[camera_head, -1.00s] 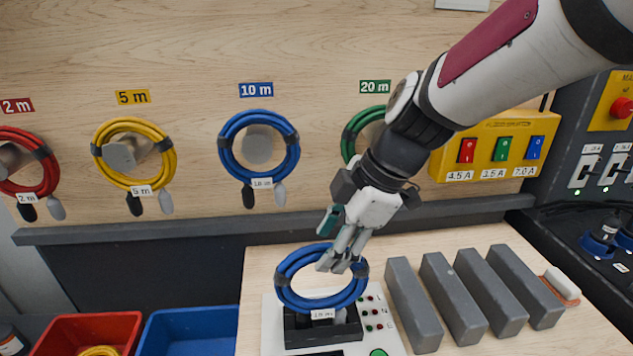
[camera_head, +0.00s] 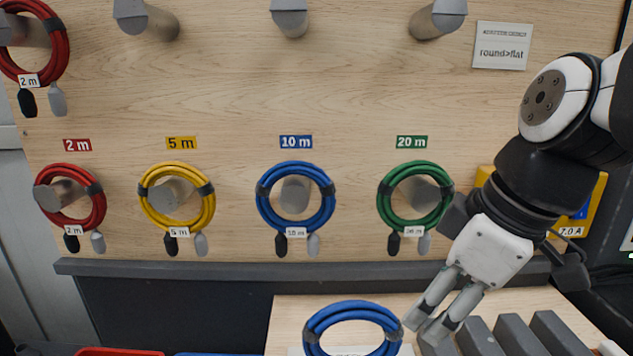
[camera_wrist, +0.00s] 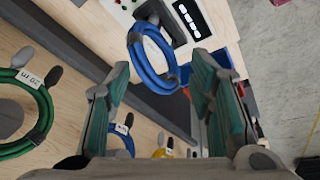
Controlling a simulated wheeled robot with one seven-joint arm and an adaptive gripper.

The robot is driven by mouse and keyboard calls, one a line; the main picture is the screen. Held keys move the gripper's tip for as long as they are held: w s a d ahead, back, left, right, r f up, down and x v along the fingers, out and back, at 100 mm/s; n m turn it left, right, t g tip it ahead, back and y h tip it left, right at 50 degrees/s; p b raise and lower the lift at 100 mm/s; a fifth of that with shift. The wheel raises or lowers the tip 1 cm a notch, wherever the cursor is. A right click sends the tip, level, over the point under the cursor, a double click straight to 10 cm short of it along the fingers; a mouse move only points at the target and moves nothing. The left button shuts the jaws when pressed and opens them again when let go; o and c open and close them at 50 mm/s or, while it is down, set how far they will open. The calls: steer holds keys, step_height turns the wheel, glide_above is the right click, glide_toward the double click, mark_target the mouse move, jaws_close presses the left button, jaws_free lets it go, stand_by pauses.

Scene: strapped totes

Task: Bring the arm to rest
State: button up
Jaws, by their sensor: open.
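My gripper (camera_head: 431,328) is at the lower right of the head view, in front of the bench and just right of a blue cable coil. Its fingers point down and left. In the wrist view my gripper (camera_wrist: 165,95) shows two green-padded fingers spread wide with nothing held between them. The blue coil (camera_head: 318,322) stands on the bench and is cut by the bottom edge of the head view. The same blue coil (camera_wrist: 135,52) lies beyond the fingertips in the wrist view, apart from them.
A wooden wall panel (camera_head: 340,110) holds red (camera_head: 98,208), yellow (camera_head: 207,212), blue (camera_head: 262,212) and green (camera_head: 384,205) coils on pegs. Grey blocks (camera_head: 515,335) stand on the bench, close to my gripper. A yellow box (camera_head: 597,197) is partly behind my arm.

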steer(key=s+d+f+m+t+h, duration=0.1)
steer(key=s+d+m, duration=0.4)
steer(key=m, duration=0.6)
steer(key=shift+s+f+t+h, duration=0.3)
steer(key=shift+s+f+h, duration=0.6)
steer(key=shift+s, duration=0.25)
